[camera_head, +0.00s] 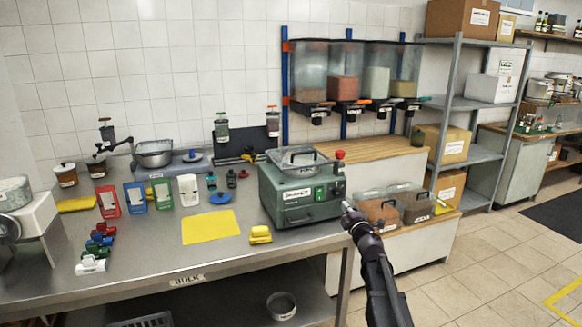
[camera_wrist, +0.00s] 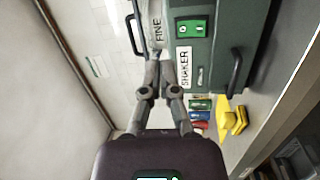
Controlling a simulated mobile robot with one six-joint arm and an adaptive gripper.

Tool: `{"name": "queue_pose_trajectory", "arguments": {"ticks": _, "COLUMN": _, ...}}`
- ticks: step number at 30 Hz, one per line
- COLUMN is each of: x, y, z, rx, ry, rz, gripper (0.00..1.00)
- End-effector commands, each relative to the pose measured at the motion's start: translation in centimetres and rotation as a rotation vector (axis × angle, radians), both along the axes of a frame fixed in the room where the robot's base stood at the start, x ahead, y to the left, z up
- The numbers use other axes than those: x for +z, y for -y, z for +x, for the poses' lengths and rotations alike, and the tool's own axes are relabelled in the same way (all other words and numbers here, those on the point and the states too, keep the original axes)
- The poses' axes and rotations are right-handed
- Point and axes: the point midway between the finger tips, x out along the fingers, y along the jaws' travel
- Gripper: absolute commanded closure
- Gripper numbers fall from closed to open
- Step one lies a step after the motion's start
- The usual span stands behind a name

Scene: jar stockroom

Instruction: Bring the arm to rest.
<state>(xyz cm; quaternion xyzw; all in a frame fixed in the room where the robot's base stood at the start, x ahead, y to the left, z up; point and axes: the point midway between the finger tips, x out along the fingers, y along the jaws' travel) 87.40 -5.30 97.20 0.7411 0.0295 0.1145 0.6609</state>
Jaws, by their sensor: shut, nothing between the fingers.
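My gripper (camera_head: 347,207) is at the upper end of my arm, near the right end of the steel table. It is at the right side of the green shaker machine (camera_head: 290,217) in the head view; I cannot tell whether it touches it. In the wrist view my gripper (camera_wrist: 160,65) has its two fingers together at the tips, with nothing between them. The shaker (camera_wrist: 205,70) shows right beside the fingers there, with its label, green switch panel and dark handle.
The steel table (camera_head: 160,270) holds a yellow mat (camera_head: 210,227), a yellow block (camera_head: 260,235), coloured scoops and jars. Clear-lidded bins (camera_head: 393,205) stand right of the shaker. Hoppers (camera_head: 345,80) hang on the wall behind. A grey shelf rack (camera_head: 460,110) stands at right. Tiled floor at lower right is open.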

Motion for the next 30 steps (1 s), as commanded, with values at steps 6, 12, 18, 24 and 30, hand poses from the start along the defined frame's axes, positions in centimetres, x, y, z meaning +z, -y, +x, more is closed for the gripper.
{"name": "queue_pose_trajectory", "arguments": {"ticks": 6, "x": -1.2, "y": 2.3, "z": -1.6, "rx": -0.184, "ry": -0.083, "rz": 0.181, "gripper": 1.00}}
{"name": "queue_pose_trajectory", "arguments": {"ticks": 12, "x": -3.7, "y": 4.4, "z": -3.9, "rx": -0.369, "ry": -0.202, "rz": 0.370, "gripper": 1.00}}
{"name": "queue_pose_trajectory", "arguments": {"ticks": 18, "x": -7.2, "y": 5.6, "z": -7.0, "rx": -0.543, "ry": -0.348, "rz": 0.558, "gripper": 1.00}}
{"name": "queue_pose_trajectory", "arguments": {"ticks": 24, "x": -11.1, "y": 5.5, "z": -11.0, "rx": -0.705, "ry": -0.524, "rz": 0.729, "gripper": 1.00}}
{"name": "queue_pose_trajectory", "arguments": {"ticks": 30, "x": -14.9, "y": 4.1, "z": -15.8, "rx": -0.852, "ry": -0.728, "rz": 0.878, "gripper": 1.00}}
